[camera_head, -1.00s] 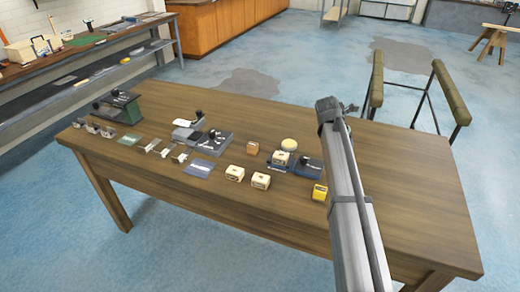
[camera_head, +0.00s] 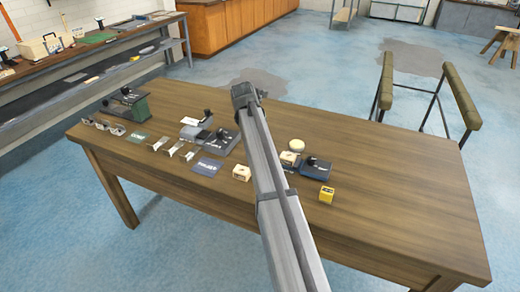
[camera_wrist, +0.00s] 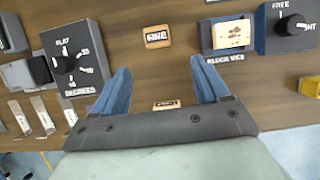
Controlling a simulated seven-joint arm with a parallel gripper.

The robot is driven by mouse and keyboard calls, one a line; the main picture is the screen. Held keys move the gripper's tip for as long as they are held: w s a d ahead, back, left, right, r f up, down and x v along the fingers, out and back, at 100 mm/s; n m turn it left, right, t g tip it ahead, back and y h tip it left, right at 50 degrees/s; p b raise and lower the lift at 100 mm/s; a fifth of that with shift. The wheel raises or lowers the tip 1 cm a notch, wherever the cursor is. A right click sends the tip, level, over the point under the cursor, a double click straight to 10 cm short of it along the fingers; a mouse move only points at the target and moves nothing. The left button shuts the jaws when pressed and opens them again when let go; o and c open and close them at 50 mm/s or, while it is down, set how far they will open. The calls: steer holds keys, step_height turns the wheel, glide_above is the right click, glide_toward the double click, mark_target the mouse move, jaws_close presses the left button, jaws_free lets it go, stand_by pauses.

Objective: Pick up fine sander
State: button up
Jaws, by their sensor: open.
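A small tan block (camera_wrist: 157,37), whose dark label seems to read "FINE", lies on the wooden table in the wrist view. It is likely the fine sander. My gripper (camera_wrist: 160,66) has its two blue fingers spread wide. The block shows beyond the fingertips, roughly centred between them, with bare wood visible around it. Nothing is held. In the head view my arm crosses the table and hides both this block and my gripper.
Left of the fingers is a dark unit with a knob (camera_wrist: 65,62). To the right are a cream block (camera_wrist: 231,34) and a blue unit with a knob (camera_wrist: 290,27). Another block (camera_wrist: 166,104) sits close to my palm. The table's right side (camera_head: 410,200) is clear.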

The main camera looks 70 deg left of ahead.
steer(key=x, duration=0.6)
steer(key=shift+w, duration=0.1)
steer(key=shift+a+x, duration=0.15)
steer(key=shift+x, duration=1.2)
steer(key=shift+a+x, duration=0.15)
steer(key=shift+x, duration=1.2)
steer(key=shift+c, duration=0.2)
steer(key=shift+r, duration=0.1)
steer(key=c, duration=1)
step_height(320, 180, up, 10)
